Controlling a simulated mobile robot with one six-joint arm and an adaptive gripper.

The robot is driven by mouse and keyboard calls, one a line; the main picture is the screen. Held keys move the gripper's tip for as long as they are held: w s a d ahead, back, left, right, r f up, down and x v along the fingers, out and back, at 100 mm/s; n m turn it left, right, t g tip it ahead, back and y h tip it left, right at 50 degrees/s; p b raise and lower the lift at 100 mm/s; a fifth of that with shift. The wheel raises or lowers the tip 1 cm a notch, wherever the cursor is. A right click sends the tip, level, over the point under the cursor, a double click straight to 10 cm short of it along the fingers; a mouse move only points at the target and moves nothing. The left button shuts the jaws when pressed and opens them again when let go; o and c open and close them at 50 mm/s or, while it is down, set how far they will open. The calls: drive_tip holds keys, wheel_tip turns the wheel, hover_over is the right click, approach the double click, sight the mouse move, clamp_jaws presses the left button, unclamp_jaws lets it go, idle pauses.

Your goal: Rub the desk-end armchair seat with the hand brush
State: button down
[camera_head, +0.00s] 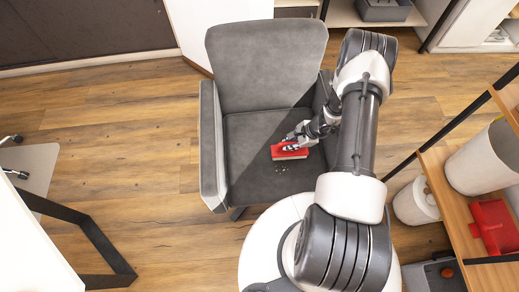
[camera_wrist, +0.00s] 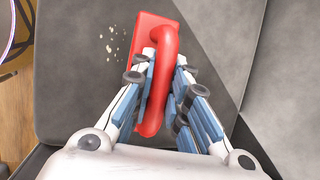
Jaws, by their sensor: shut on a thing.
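The grey armchair (camera_head: 247,180) stands in the middle of the head view, its seat facing up. I cannot tell whether the bristles touch the seat.
A white desk (camera_head: 30,250) with a black leg is at the lower left. The armchair's armrests and backrest border the seat. Wood floor left of the chair is clear.

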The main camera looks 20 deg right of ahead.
drive_tip(key=shift+r+p, duration=1.15)
drive_tip(key=shift+r, duration=1.1)
